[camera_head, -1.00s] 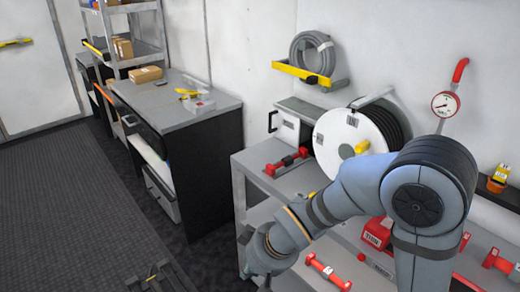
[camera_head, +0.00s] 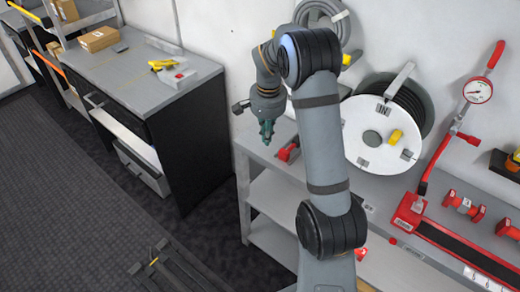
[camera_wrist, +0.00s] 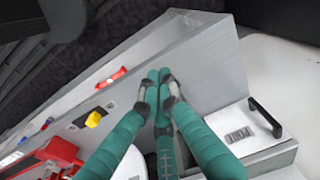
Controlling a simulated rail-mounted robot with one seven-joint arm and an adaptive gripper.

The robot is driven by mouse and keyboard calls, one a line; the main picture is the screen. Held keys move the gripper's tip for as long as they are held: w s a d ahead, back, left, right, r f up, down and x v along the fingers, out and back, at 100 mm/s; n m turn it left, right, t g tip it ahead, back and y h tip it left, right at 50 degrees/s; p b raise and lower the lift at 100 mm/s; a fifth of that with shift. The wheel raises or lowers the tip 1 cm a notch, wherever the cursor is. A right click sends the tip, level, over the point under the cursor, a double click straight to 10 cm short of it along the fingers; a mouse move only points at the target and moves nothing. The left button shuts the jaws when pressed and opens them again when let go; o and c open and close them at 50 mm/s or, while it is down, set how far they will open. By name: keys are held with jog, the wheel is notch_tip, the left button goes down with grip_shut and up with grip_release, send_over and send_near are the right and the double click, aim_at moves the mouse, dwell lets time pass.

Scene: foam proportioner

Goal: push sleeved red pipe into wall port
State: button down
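My gripper (camera_head: 267,132) points down above the left end of the grey shelf unit, and its teal fingers show in the wrist view (camera_wrist: 162,82). The fingertips are drawn together with nothing visible between them. A red piece (camera_head: 288,151) lies on the shelf top just right of the gripper, partly hidden by my arm. A short red pipe with a pale middle band (camera_wrist: 110,78) lies left of the fingertips in the wrist view, apart from them. Another red piece with a pale sleeve (camera_head: 463,204) lies at the right. I cannot make out a wall port.
A hose reel (camera_head: 372,138) stands behind my arm. A red stand with a gauge (camera_head: 478,90) rises at the right. A white case with a black handle (camera_wrist: 238,133) is right of the fingers. A workbench (camera_head: 150,75) stands at the left, with open floor in front.

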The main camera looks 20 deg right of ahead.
jog(key=s+m, duration=0.2)
jog(key=s, duration=0.2)
jog(key=p, duration=0.1)
send_near(278, 165)
jog(key=s+a+f, duration=0.2)
jog(key=a+f, duration=0.1)
jog(key=f, duration=0.3)
jog(key=shift+w+d+g+p, duration=0.4)
jog(key=shift+w+d+p, duration=0.65)
jog(key=shift+d+p, duration=0.15)
jog(key=shift+w+d+f, duration=0.1)
jog(key=shift+w+d, duration=0.15)
jog(key=shift+d, duration=0.05)
